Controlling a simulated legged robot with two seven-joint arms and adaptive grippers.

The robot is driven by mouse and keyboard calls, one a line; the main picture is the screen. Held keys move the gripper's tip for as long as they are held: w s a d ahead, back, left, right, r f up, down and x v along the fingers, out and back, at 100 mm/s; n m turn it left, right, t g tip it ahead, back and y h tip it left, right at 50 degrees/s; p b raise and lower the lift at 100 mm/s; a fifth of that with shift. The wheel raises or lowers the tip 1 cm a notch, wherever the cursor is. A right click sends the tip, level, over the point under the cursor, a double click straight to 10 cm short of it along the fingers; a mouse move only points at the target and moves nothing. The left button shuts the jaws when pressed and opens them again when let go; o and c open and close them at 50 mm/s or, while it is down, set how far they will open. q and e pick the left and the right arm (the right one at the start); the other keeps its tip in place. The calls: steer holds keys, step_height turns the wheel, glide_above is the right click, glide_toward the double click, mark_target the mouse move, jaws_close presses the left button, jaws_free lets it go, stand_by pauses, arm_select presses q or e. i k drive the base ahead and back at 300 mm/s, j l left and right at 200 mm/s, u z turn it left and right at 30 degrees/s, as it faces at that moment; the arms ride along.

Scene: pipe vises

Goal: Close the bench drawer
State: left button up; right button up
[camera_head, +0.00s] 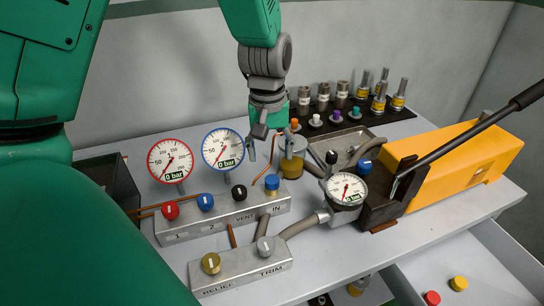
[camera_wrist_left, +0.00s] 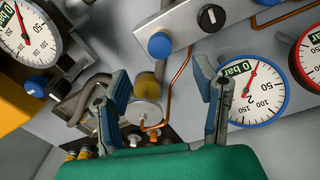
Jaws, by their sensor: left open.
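The bench drawer (camera_head: 480,262) is pulled out from the bench front at the lower right of the head view. Its light grey floor shows, and its near part is cut off by the picture's edge. A red cap (camera_head: 432,297) and a yellow cap (camera_head: 459,283) lie inside it. My left gripper (camera_head: 262,150) is open and empty, pointing down above the back of the bench, beside the blue-rimmed gauge and well away from the drawer. In the left wrist view its two fingers (camera_wrist_left: 160,80) are spread, with nothing held between them. My right gripper is not in view.
The bench (camera_head: 340,262) carries a valve manifold (camera_head: 225,217), a red-rimmed gauge (camera_head: 170,160) and a blue-rimmed gauge (camera_head: 223,148). A yellow pump (camera_head: 465,165) with a long black lever (camera_head: 460,130) stands at the right. Several fittings stand on a black rack (camera_head: 340,120) behind.

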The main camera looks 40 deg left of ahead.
mark_target(498, 271)
steer(key=k+l, duration=0.75)
steer(key=l, duration=0.2)
